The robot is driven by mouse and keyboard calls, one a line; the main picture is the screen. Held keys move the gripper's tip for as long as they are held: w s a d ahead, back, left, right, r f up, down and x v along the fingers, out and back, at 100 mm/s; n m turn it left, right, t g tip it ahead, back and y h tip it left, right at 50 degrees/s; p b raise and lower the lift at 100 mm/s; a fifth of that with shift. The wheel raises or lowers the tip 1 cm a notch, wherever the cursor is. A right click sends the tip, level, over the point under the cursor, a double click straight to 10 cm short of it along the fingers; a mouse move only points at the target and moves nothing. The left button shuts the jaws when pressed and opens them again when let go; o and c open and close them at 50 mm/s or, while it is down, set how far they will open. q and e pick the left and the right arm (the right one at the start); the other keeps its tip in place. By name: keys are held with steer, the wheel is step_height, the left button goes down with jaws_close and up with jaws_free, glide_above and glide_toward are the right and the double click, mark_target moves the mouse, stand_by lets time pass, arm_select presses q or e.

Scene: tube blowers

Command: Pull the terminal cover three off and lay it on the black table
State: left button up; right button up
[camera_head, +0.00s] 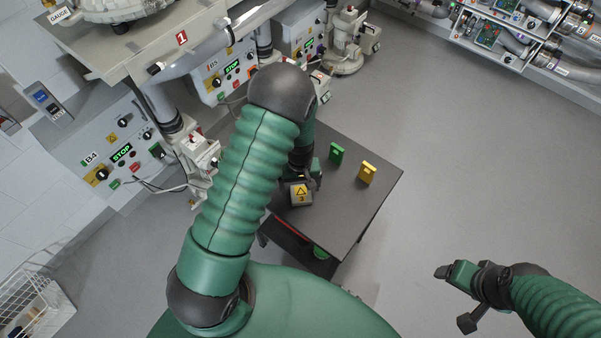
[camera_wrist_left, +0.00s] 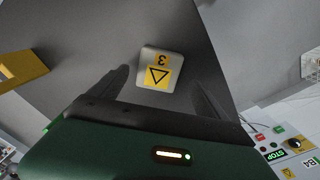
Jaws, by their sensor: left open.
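Terminal cover three (camera_head: 300,194) is a pale block with a yellow label, a triangle and a 3. It appears to lie on the black table (camera_head: 352,222) near its left side, label up. In the left wrist view the cover (camera_wrist_left: 160,66) sits just beyond and between the fingertips, with gaps beside it. My left gripper (camera_head: 308,179) is open at the cover; in the wrist view its two dark fingers (camera_wrist_left: 161,76) are spread. My arm hides part of it in the head view. My right gripper (camera_head: 449,273) is over the floor, away from the table; its jaw opening is unclear.
A green block (camera_head: 336,154) and a yellow block (camera_head: 367,172) stand on the table's far side. Control panels B4 (camera_head: 117,151) and B5 (camera_head: 231,69) are at the left and back. A white basket (camera_head: 40,300) is at lower left.

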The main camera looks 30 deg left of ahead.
arm_select(q)
step_height(320, 180, up, 13)
steer(key=s+d+r+m+t, duration=0.2)
steer(key=s+d+r+m, duration=0.3)
steer(key=s+d+m, duration=0.2)
steer(key=shift+s+d+r+m+t, duration=0.2)
steer(key=shift+s+d+m+t, duration=0.3)
steer(key=shift+s, duration=0.6)
steer(key=shift+s+a, duration=0.1)
